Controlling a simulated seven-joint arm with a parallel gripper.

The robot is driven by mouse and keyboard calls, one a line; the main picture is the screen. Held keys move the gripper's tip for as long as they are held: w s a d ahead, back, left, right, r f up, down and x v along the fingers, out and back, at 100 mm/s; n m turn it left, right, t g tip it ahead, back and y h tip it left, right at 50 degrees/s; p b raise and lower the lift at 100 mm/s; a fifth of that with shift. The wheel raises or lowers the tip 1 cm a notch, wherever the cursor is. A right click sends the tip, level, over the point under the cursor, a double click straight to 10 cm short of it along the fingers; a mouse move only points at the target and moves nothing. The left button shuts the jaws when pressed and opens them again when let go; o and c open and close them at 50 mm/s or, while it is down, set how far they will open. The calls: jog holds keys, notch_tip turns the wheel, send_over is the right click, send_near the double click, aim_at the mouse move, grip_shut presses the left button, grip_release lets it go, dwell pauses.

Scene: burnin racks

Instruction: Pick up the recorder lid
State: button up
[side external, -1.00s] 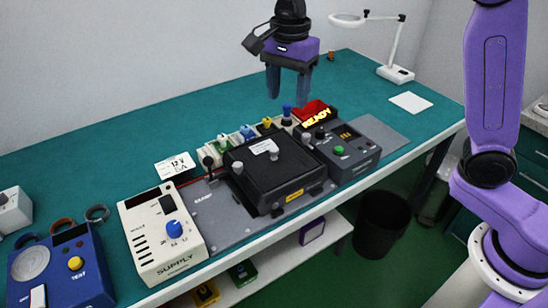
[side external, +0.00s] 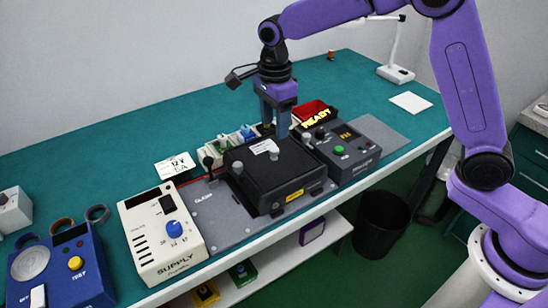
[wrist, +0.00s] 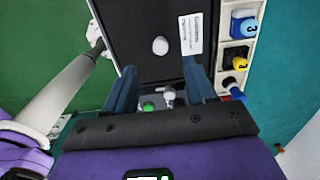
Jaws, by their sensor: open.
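A black box with a flat black top, which looks like the recorder lid (side external: 262,178), sits on a grey plate at mid-bench. The top bears a small grey knob (side external: 274,155) and a white label (side external: 264,146). In the wrist view the lid (wrist: 135,22) fills the upper middle, with the knob (wrist: 160,46) just ahead of the fingertips and the label (wrist: 191,33) to its right. My gripper (side external: 275,130) points down above the box's far right part, open and empty. In the wrist view its fingers (wrist: 162,75) stand apart, with nothing between them held.
A dark grey unit with a green button (side external: 339,150) and a READY sign stands right of the box. A cream SUPPLY unit (side external: 161,236) is left. A lever (side external: 208,163) stands at the left.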

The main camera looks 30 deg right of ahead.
aim_at(274, 149)
jog(key=shift+f, duration=3.65)
grip_shut()
